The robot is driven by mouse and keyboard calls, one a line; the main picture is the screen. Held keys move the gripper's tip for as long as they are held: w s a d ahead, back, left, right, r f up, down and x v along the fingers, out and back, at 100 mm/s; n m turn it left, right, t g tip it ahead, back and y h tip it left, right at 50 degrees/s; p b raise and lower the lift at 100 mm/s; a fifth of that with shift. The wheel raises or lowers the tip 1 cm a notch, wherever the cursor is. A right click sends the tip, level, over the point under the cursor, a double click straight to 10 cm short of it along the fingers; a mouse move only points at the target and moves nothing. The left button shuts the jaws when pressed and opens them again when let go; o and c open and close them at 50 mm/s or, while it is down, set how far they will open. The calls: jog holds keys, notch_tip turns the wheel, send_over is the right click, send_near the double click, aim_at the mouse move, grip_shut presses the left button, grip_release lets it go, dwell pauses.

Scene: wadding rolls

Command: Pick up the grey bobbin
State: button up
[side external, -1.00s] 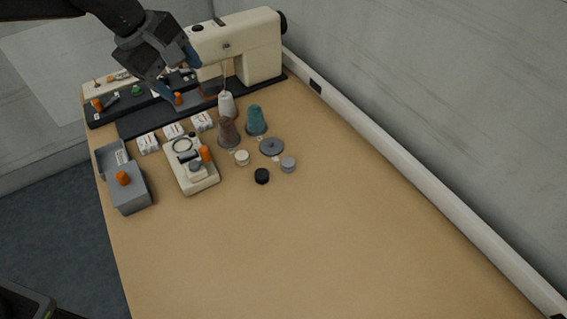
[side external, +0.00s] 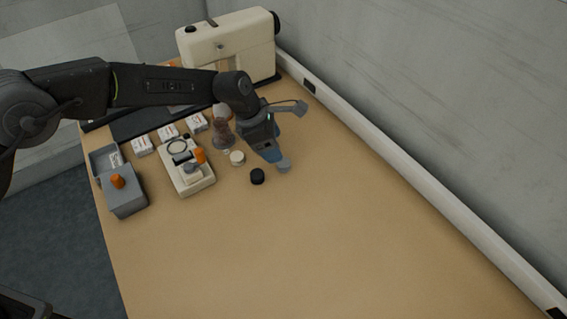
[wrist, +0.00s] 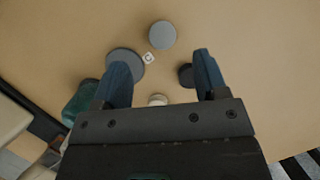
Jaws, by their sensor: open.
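The grey bobbin (side external: 284,167) is a small round grey cylinder standing on the tan table, right of the black bobbin (side external: 257,176). In the wrist view the grey bobbin (wrist: 162,35) lies beyond the fingertips, roughly centred between them. My gripper (side external: 270,157) points down just behind the grey bobbin and partly overlaps it in the side view. In the wrist view my gripper (wrist: 161,65) has its two blue fingers wide apart with nothing held. The exact fingertip height above the table is hard to tell.
In the wrist view a darker grey disc (wrist: 125,60) is by the left finger, the black bobbin (wrist: 186,76) by the right finger, and a teal cone (wrist: 80,101) farther left. A cream bobbin (side external: 237,158) stands nearby. The table's front is clear.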

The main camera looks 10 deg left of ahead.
aim_at(283, 162)
jog(key=shift+x, duration=3.35)
jog(key=shift+s, duration=0.15)
jog(key=shift+c, duration=0.5)
jog(key=c, duration=0.9)
